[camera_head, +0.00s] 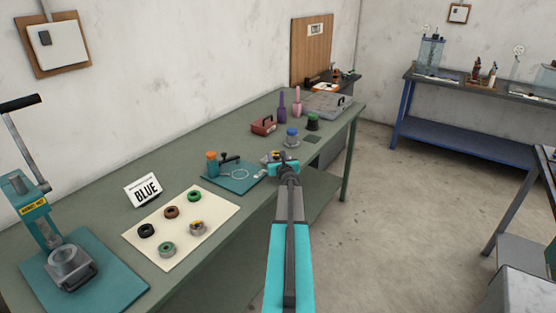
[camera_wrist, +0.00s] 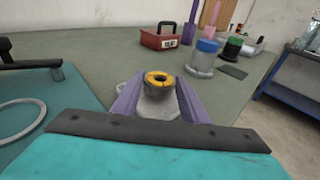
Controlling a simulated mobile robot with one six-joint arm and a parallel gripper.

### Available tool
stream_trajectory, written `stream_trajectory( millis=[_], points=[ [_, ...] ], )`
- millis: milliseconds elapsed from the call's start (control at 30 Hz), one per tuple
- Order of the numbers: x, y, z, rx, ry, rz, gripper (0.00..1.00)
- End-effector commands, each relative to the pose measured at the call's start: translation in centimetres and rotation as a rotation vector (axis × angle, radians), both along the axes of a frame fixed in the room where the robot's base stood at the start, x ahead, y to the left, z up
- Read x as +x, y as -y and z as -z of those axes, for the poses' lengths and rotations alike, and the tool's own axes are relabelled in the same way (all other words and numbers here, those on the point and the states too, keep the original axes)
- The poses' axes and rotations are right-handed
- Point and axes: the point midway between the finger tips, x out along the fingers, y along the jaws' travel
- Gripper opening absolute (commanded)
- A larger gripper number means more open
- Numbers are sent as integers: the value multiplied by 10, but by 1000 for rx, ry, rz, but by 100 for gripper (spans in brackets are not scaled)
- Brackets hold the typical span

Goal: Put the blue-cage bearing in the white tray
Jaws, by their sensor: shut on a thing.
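My gripper (camera_head: 279,160) is shut on a grey ring-shaped bearing (camera_wrist: 158,79) with an orange-yellow ring around its dark centre. In the wrist view the bearing sits between the two purple fingers, above the bench. I see no clear blue cage on it. A pale grey-white shape shows below it between the fingers; I cannot tell if that is a tray. A small white piece (camera_head: 260,174) lies just left of my gripper in the head view. No white tray shows clearly.
A blue-topped jar (camera_head: 292,136), a green-topped pot (camera_head: 313,123) and a red box (camera_head: 263,126) stand beyond my gripper. A teal mat (camera_head: 238,185) with tools lies to its left. A press (camera_head: 70,265) stands at the near left.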

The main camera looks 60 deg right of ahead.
Motion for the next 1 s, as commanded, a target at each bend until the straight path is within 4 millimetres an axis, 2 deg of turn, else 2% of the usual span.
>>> stream_trajectory(
  millis=[133,467,1000],
  points=[
    [0,0,11,-1,-1,-1,8],
    [0,0,11,-1,1,0,8],
    [-1,0,24,1,-2,1,8]
  ],
)
